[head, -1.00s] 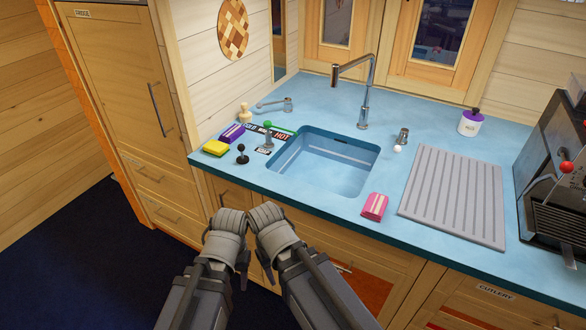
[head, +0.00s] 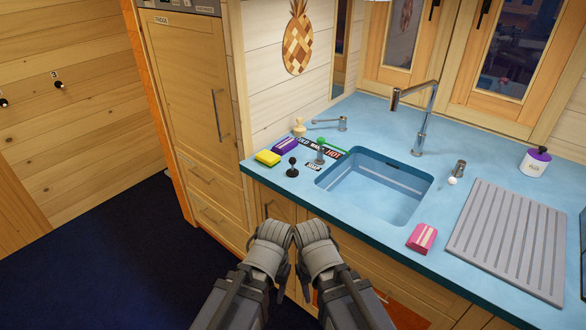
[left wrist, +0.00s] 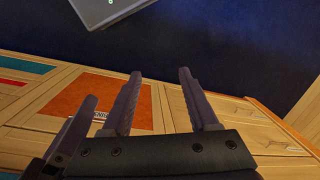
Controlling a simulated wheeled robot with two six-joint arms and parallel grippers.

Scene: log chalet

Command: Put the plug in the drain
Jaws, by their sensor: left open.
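A small black knob-topped piece (head: 292,168), which looks like the plug, stands upright on the blue counter left of the sink. The sink (head: 375,187) is a blue basin set in the counter and looks empty; the drain is not visible in it. My left gripper (head: 276,233) is in front of the cabinets, near the counter's front edge and apart from the black piece. The left wrist view shows its two fingers (left wrist: 158,75) spread with nothing between them. My right gripper (head: 312,232) is close beside it; its jaws cannot be made out.
A yellow sponge (head: 267,158), a purple packet (head: 285,145), a wooden stamp-like piece (head: 299,128) and a green-topped lever (head: 320,150) stand near the black piece. A tall faucet (head: 422,120) rises behind the sink. A pink packet (head: 422,238) and grey drainboard (head: 510,240) are right.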

